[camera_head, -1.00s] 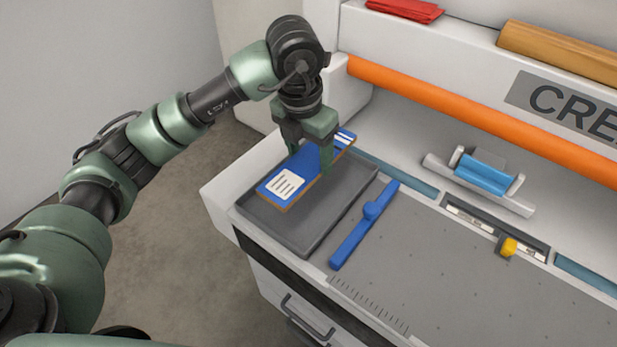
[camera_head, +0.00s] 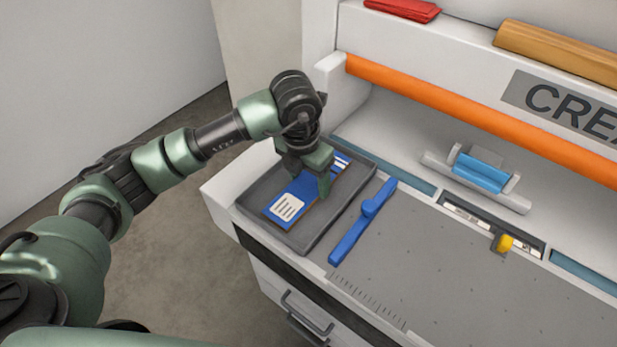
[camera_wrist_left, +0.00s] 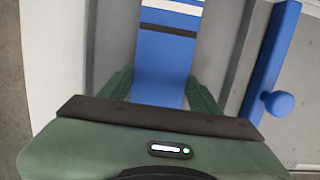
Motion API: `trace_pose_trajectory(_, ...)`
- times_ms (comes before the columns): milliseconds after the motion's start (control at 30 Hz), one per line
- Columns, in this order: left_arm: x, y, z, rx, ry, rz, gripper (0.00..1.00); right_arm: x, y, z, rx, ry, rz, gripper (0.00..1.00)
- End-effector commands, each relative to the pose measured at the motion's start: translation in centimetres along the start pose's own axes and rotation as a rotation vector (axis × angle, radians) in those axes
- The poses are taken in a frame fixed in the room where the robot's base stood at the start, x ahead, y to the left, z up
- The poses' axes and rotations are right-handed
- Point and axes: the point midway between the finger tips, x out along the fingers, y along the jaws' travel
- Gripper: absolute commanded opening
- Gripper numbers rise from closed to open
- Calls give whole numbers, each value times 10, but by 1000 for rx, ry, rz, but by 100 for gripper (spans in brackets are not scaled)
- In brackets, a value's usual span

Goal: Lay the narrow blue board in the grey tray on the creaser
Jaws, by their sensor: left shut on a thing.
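The narrow blue board (camera_head: 283,212) has a white label near its front end and white stripes at its far end. It lies within the outline of the grey tray (camera_head: 297,242) on the creaser, low against the tray floor; I cannot tell whether it touches fully. My left gripper (camera_head: 322,180) is shut on the board across its middle, from above. In the left wrist view the blue board (camera_wrist_left: 163,75) runs between the two green fingers (camera_wrist_left: 160,92). The gripper hides part of the board's middle. My right gripper is not in view.
A blue bar with a knob (camera_head: 362,222) lies just right of the tray. A light-blue roller piece (camera_head: 480,173) and a yellow slider (camera_head: 504,243) sit farther right. An orange bar (camera_head: 450,107) spans the creaser above. The grey bed (camera_head: 440,270) is mostly clear.

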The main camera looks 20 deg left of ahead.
Motion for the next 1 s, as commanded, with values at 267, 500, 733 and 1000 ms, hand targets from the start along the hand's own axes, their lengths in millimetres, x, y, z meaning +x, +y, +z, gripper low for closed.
trace_pose_trajectory(267,1,0,0,0,0,0,85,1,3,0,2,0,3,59)
trace_pose_trajectory(500,-6,0,1,0,0,0,85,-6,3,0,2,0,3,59)
trace_pose_trajectory(733,-43,0,2,1,-6,1,85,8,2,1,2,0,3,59)
trace_pose_trajectory(1000,-99,0,1,1,-4,1,85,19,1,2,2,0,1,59)
